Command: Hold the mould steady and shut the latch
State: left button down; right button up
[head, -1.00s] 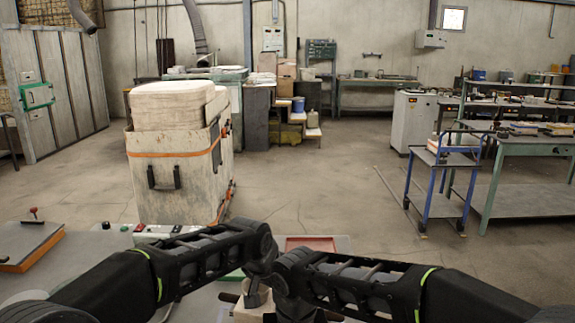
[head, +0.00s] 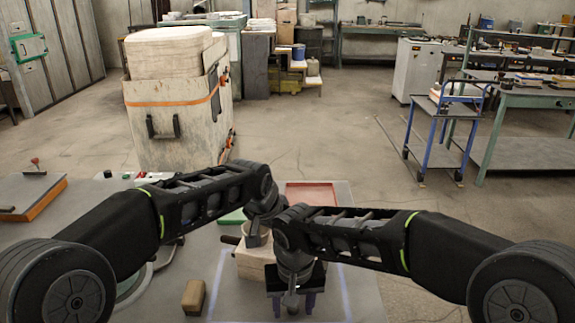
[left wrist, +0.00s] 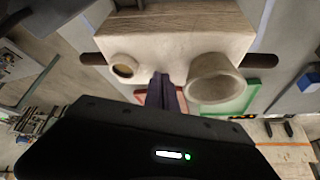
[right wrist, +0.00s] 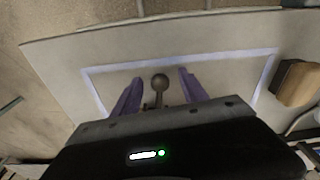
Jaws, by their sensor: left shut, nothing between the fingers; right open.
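The mould (head: 250,266) is a pale block on the table, partly hidden behind my arms. In the left wrist view the mould (left wrist: 180,42) shows a small round hole, a wide pouring cup (left wrist: 214,80) and brown handles at both sides. My left gripper (left wrist: 160,77) is shut and empty, its fingertips close to the mould between hole and cup; touching cannot be told. My right gripper (right wrist: 160,76) is open. A grey ball-ended lever (right wrist: 160,80), seemingly the latch, shows between its purple fingers, and its knob also shows in the head view (head: 291,302).
A pale outline (head: 347,292) is marked on the table around the mould area. A wooden block (head: 193,296) lies left of it. A red tray (head: 312,194) and a green item (head: 232,217) lie behind. An orange-edged board (head: 35,199) is at far left.

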jog(key=shift+f, duration=0.65)
jog(key=shift+f, duration=0.1)
grip_shut()
